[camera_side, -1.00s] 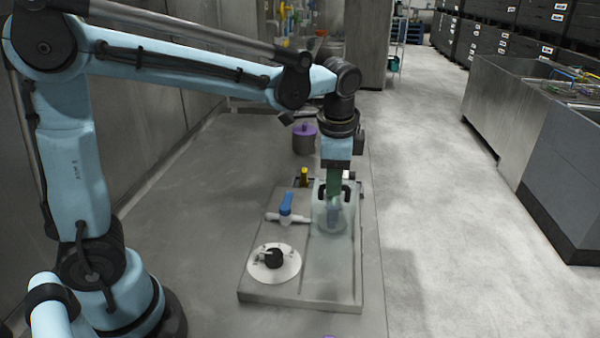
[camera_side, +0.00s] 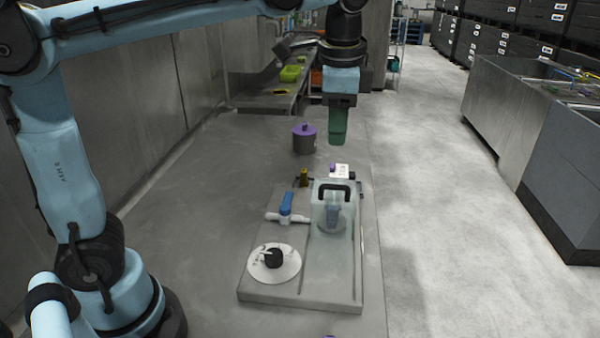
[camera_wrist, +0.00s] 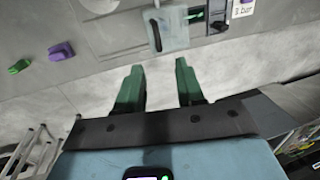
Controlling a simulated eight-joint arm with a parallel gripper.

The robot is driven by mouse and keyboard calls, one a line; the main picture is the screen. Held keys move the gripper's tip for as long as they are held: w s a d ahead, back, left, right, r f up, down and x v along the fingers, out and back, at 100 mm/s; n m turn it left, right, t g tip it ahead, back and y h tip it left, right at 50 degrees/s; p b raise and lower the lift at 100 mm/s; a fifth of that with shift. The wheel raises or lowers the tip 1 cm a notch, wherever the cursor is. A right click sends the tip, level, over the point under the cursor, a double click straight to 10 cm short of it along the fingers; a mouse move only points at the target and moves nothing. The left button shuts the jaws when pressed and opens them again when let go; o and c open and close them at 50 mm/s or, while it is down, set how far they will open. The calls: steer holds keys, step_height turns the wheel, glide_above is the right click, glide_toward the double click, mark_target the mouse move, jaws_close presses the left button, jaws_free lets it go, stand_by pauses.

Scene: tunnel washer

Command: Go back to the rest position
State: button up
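My gripper (camera_side: 337,126) hangs above the far end of the work plate in the side view, clear of everything. Its two green fingers (camera_wrist: 160,88) stand apart in the wrist view with nothing between them. Below it, a clear box with a black handle (camera_side: 334,208) stands on the grey plate (camera_side: 275,294). A pale blue item shows inside the box. The box also shows beyond the fingertips in the wrist view (camera_wrist: 177,38).
On the plate are a blue-handled valve (camera_side: 286,207), a white disc with a black knob (camera_side: 274,262) and a small brass fitting (camera_side: 304,177). A dark pot with a purple lid (camera_side: 304,140) stands behind.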

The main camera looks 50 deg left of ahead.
steer(key=s+a+f+n+t, duration=0.1)
steer(key=s+f+n+t, duration=0.1)
steer(key=s+f+n, duration=0.2)
steer(key=s+a+f+n+t+h, duration=0.1)
steer(key=s+a+f+n+t, duration=0.1)
steer(key=s+f+n, duration=0.3)
step_height(320, 180, down, 4)
steer(key=shift+s+a+r+t+h, duration=0.1)
steer(key=shift+s+a+t+h, duration=0.2)
steer(key=shift+t, duration=0.5)
steer(key=shift+o, duration=0.2)
stand_by(0.6)
